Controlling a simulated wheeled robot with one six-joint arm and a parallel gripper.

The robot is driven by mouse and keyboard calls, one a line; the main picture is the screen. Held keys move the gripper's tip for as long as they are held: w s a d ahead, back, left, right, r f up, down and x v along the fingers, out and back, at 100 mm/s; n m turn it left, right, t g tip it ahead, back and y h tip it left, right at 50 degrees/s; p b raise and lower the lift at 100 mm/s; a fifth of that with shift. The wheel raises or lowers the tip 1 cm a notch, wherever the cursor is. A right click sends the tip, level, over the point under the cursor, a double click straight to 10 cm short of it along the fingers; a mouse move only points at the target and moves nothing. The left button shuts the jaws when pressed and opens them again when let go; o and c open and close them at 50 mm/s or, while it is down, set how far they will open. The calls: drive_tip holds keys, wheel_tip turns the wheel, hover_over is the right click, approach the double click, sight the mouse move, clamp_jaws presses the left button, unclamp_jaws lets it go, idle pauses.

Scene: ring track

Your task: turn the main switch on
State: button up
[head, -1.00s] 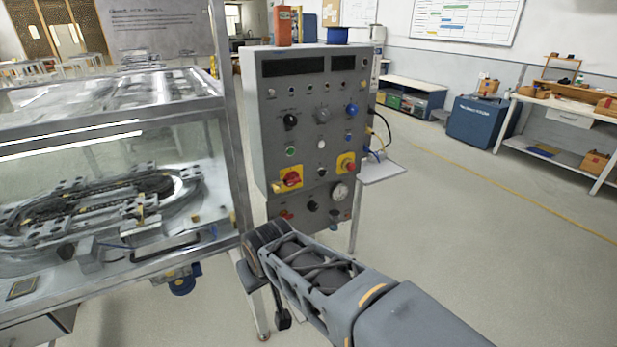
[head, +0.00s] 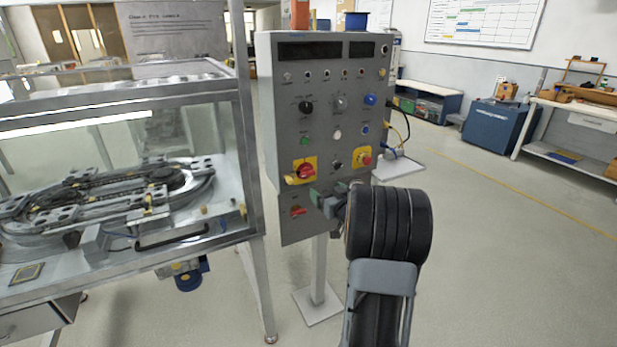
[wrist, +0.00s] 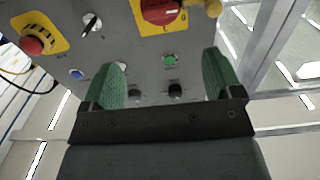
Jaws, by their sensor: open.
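The main switch (head: 306,171) is a red rotary knob on a yellow plate, low on the left of the grey control panel (head: 285,110). A yellow piece (head: 291,180) sits at the plate's lower left; I cannot tell whether it is a lock or a tag. In the wrist view the panel appears upside down, with the red knob (wrist: 162,10) cut by the top edge. My gripper (wrist: 160,65) is open and empty, its two green fingers apart. In the head view my gripper (head: 335,192) is near the panel's lower part, below and right of the switch.
A red emergency button (head: 365,159) on yellow is right of the switch. A green button (head: 304,141) is above it, and shows between my fingers in the wrist view (wrist: 170,59). A glass-walled track machine (head: 130,190) stands left. Open floor (head: 500,250) lies right.

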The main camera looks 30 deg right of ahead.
sight(309, 174)
drive_tip(key=w, duration=0.4)
drive_tip(key=w+d+p, duration=0.1)
drive_tip(key=w, duration=0.7)
drive_tip(key=shift+w+d, duration=0.3)
drive_tip(key=shift+w, duration=0.1)
drive_tip(key=shift+c, duration=0.4)
drive_tip(key=c, duration=0.8)
drive_tip(key=shift+c, duration=0.2)
